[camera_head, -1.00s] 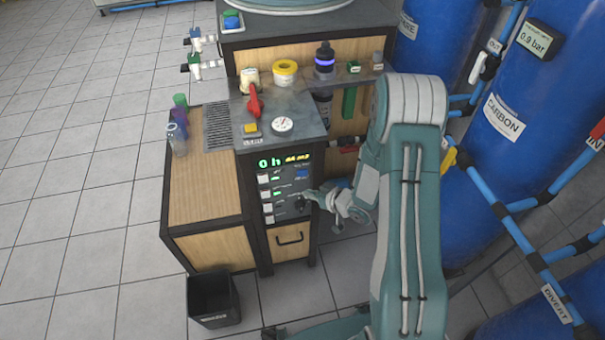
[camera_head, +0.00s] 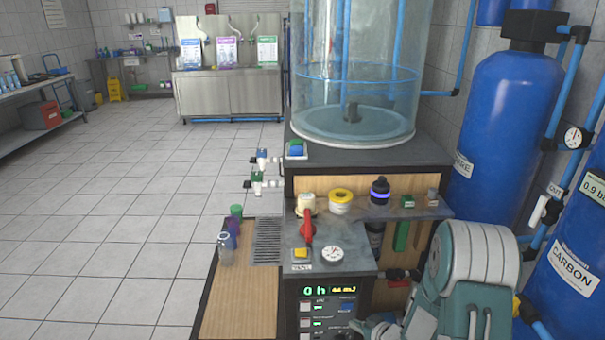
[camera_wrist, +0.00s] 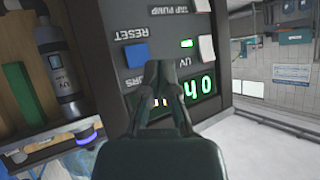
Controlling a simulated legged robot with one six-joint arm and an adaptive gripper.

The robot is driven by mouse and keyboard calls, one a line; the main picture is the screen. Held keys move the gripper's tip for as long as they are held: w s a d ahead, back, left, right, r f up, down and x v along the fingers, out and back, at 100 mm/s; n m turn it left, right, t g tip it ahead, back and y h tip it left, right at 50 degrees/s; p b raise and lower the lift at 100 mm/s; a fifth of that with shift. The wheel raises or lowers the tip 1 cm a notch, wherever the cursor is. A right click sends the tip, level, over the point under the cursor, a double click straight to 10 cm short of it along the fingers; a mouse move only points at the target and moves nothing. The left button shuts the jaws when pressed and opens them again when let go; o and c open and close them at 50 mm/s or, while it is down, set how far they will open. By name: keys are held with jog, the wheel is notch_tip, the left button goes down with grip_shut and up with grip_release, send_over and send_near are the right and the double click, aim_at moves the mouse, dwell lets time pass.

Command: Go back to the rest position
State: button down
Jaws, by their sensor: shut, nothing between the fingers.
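My gripper (camera_wrist: 162,85) shows in the wrist view with its two fingers together and nothing between them. It is in front of the control panel (camera_wrist: 185,20), which appears upside down with a blue RESET button (camera_wrist: 136,53), a white button (camera_wrist: 206,47) and a green display (camera_wrist: 202,86). The fingers cover part of the display and panel; I cannot tell whether they touch it. The gripper's tips are near the bottom edge there.
A clear tank (camera_head: 350,90) stands behind. Blue cylinders (camera_head: 505,130) and pipes crowd the right. Open tiled floor (camera_head: 130,200) lies to the left.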

jog(key=s+d+r+m+h, duration=0.1)
jog(key=s+d+r+h, duration=0.15)
jog(key=r, duration=0.55)
jog(key=s+d+r+m+h, duration=0.1)
jog(key=r+h, duration=0.2)
jog(key=r, duration=0.4)
jog(key=s+d+r+m+h, duration=0.1)
jog(key=r+h, duration=0.1)
jog(key=r, duration=0.6)
jog(key=s+a+r+g, duration=0.1)
jog(key=s+a+r, duration=0.1)
jog(key=s, duration=0.5)
jog(key=s+a+r+m+g, duration=0.1)
jog(key=s+r, duration=0.2)
jog(key=s, duration=0.4)
jog(key=s+a+r+g, duration=0.2)
jog(key=s+r, duration=0.1)
jog(key=s, duration=0.5)
jog(key=shift+a+r+m+y, duration=0.35)
jog(key=shift+m+y, duration=0.05)
jog(key=shift+y, duration=0.05)
